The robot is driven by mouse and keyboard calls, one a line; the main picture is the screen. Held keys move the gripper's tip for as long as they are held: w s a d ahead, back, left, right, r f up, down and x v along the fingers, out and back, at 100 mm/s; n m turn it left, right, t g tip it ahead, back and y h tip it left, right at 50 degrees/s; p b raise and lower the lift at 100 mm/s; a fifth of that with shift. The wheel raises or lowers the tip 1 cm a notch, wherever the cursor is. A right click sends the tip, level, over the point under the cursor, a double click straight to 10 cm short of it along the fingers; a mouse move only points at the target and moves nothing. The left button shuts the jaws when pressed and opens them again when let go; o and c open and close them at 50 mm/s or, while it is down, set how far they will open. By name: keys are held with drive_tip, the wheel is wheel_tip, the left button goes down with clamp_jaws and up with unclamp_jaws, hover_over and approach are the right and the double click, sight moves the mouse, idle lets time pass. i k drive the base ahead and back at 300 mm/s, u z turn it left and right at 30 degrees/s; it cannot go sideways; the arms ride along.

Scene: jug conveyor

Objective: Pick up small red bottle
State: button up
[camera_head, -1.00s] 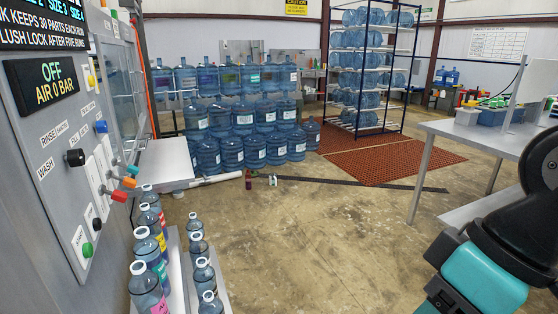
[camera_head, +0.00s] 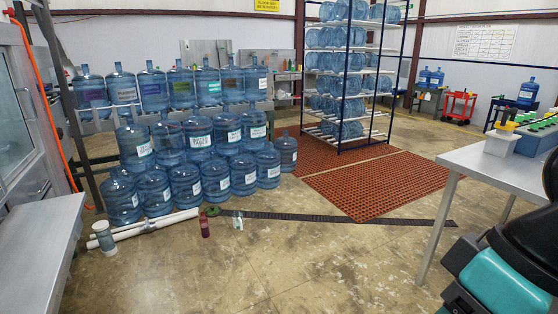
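A small dark red bottle (camera_head: 205,226) stands upright on the concrete floor, left of the picture's middle. It is in front of the stacked blue water jugs and near the left end of a flat black strip (camera_head: 330,217). A small round greenish thing (camera_head: 213,211) lies just behind it, and a small pale item (camera_head: 238,223) is to its right. Black and teal links of my own arm show at the lower right. My gripper is out of view.
Several big blue jugs (camera_head: 186,190) are stacked behind the bottle. White pipes (camera_head: 150,226) and a grey-white container (camera_head: 104,238) lie to its left. A metal ledge (camera_head: 45,245) is at left, a metal table (camera_head: 500,165) at right. The floor (camera_head: 290,262) in front is open.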

sight(205, 232)
drive_tip(key=u, duration=0.15)
drive_tip(key=i, duration=2.35)
drive_tip(key=u, duration=0.65)
drive_tip(key=i, duration=2.1)
drive_tip(key=u, duration=0.35)
